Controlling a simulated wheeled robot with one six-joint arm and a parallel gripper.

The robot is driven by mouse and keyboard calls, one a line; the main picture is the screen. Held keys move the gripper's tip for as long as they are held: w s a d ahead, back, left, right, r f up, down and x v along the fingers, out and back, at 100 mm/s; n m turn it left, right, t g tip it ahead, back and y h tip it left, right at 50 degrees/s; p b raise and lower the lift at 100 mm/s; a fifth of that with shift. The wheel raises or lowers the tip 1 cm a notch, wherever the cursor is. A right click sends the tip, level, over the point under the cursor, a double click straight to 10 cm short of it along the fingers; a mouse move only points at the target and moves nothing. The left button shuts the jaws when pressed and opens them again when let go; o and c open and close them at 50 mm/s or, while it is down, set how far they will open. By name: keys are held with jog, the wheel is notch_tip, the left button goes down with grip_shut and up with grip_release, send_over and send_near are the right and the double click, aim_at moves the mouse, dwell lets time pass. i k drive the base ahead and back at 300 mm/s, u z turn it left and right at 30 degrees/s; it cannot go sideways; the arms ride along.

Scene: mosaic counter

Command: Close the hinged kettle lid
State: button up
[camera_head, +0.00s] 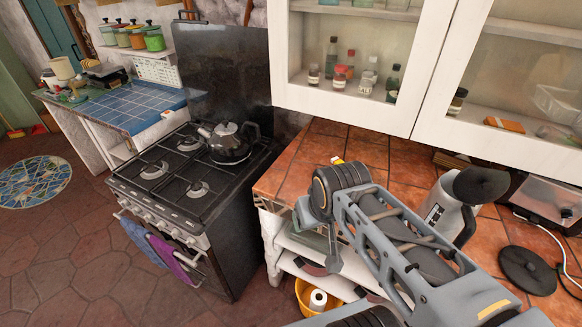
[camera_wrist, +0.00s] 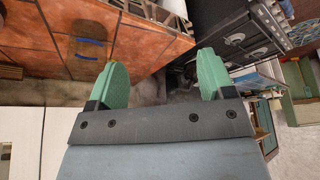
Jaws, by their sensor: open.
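A pale grey kettle (camera_head: 442,207) stands upright on the tiled counter, right of the middle in the head view. Its round dark lid (camera_head: 481,185) appears raised and tilted at the top of the kettle. My gripper (camera_wrist: 160,78) shows in the wrist view with its two green fingers spread wide and nothing between them. In the head view my arm crosses in front of the counter, left of and below the kettle, and the fingers are not clearly visible. The kettle is not recognisable in the wrist view.
A flat black disc (camera_head: 527,270) lies on the counter right of the kettle. A dark teapot-like kettle (camera_head: 229,143) stands on the black stove (camera_head: 157,190). White wall cabinets (camera_head: 345,107) hang above the counter. A silvery appliance (camera_head: 545,198) stands at the right.

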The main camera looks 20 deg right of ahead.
aim_at(474, 186)
jog(key=z, duration=3.15)
jog(key=k, duration=0.95)
jog(key=u, duration=1.35)
jog(key=i, duration=0.5)
